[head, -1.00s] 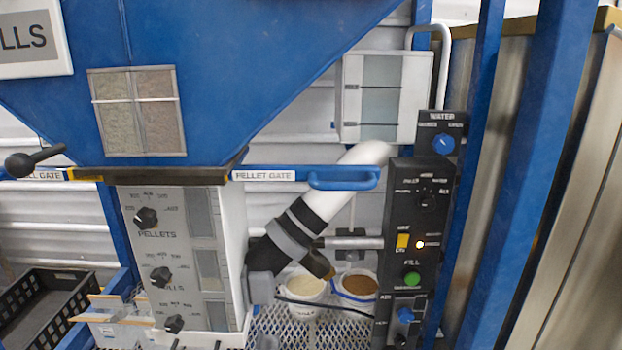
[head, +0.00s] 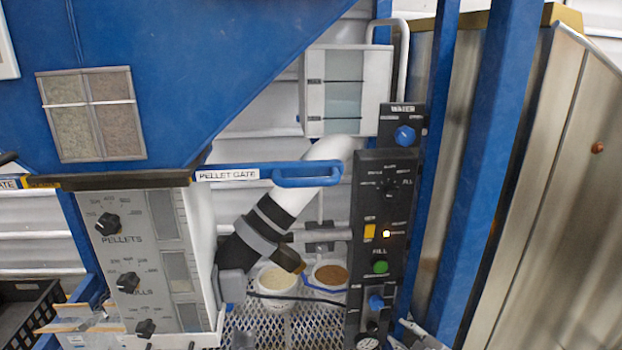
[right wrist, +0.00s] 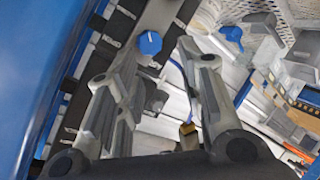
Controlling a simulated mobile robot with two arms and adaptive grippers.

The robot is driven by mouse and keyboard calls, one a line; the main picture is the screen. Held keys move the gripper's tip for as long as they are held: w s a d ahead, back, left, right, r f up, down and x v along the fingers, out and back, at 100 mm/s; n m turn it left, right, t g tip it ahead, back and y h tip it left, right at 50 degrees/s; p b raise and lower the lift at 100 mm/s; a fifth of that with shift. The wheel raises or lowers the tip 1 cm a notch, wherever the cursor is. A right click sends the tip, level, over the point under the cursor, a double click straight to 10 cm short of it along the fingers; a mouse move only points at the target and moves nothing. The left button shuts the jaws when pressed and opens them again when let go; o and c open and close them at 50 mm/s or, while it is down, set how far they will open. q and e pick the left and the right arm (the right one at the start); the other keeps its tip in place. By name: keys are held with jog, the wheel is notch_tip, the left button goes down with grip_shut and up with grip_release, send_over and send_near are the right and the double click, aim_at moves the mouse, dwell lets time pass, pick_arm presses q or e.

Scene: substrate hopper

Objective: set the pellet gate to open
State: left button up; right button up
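The pellet gate (head: 228,175) is a flat slide labelled PELLET GATE below the blue hopper (head: 200,70) in the head view. Its blue loop handle (head: 307,181) points right, in front of a white pipe. No gripper is at the handle. Grey parts of what looks like my right gripper (head: 418,337) show at the bottom edge, below and right of the handle, beside the control panel. In the right wrist view my right gripper (right wrist: 166,60) has its fingers spread, with nothing held. A blue knob (right wrist: 150,42) shows beyond the fingertips. My left gripper is out of view.
A black control panel (head: 364,250) with knobs and buttons stands right of the handle, next to blue posts (head: 493,150). The white pipe (head: 290,198) slopes behind the handle. Two tubs (head: 277,302) sit on mesh below. A black crate (head: 25,320) is at lower left.

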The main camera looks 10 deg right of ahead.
jog(key=w+a+r+n+t+y, duration=0.1)
jog(key=a+r+n, duration=0.1)
jog(key=r, duration=0.7)
jog(key=w+a+r+n+t+y, duration=0.1)
jog(key=w+a+r+n+y, duration=0.1)
jog(key=r, duration=0.7)
jog(key=s+a+r+n+y, duration=0.3)
jog(key=a+r+n, duration=0.1)
jog(key=r, duration=0.5)
jog(key=s+a+r+n+y, duration=0.2)
jog(key=s+a+r+n, duration=0.15)
jog(key=r, duration=0.65)
jog(key=n+g+y+p, duration=0.1)
jog(key=n+y+p, duration=0.2)
jog(key=n+p, duration=0.3)
send_near(318, 183)
jog(key=x, duration=0.9)
jog(key=shift+w+a, duration=0.2)
jog(key=shift+p+x, duration=0.4)
jog(key=shift+x, duration=0.5)
jog(key=shift+f, duration=0.15)
jog(key=shift+c, duration=0.2)
grip_shut()
